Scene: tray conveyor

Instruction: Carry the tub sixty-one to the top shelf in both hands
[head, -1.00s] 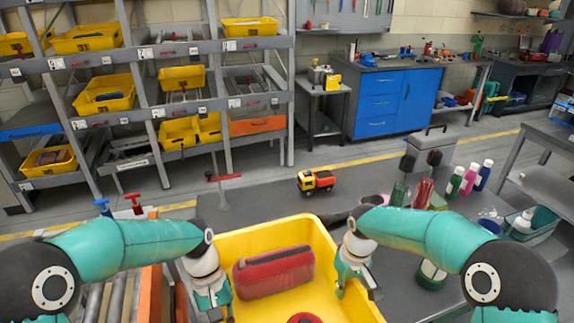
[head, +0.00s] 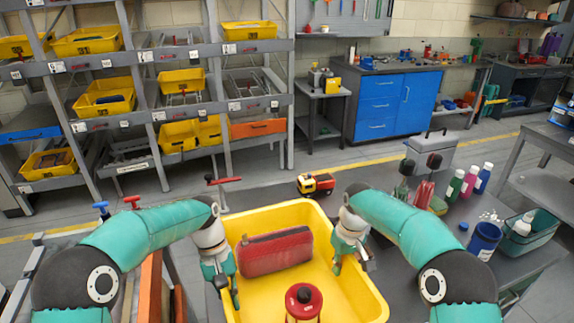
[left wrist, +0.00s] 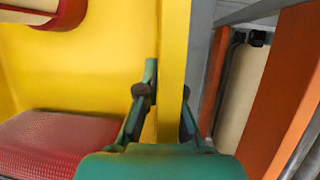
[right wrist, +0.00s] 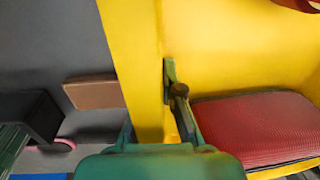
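A yellow tub (head: 285,216) is at bottom centre of the head view, carrying a long red case (head: 275,252) and a red-topped canister (head: 303,300). I cannot read a number on it. My left gripper (head: 226,284) has its fingers on both sides of the tub's left wall, close against it in the left wrist view (left wrist: 168,108). My right gripper (head: 351,264) pinches the right wall likewise, as the right wrist view (right wrist: 148,112) shows.
A toy truck (head: 316,185) stands on the grey surface just beyond the tub. Bottles (head: 469,181), a blue jar (head: 485,240) and a teal basket (head: 528,232) stand to the right. An orange conveyor side (head: 150,290) is at lower left. Floor before the rack is open.

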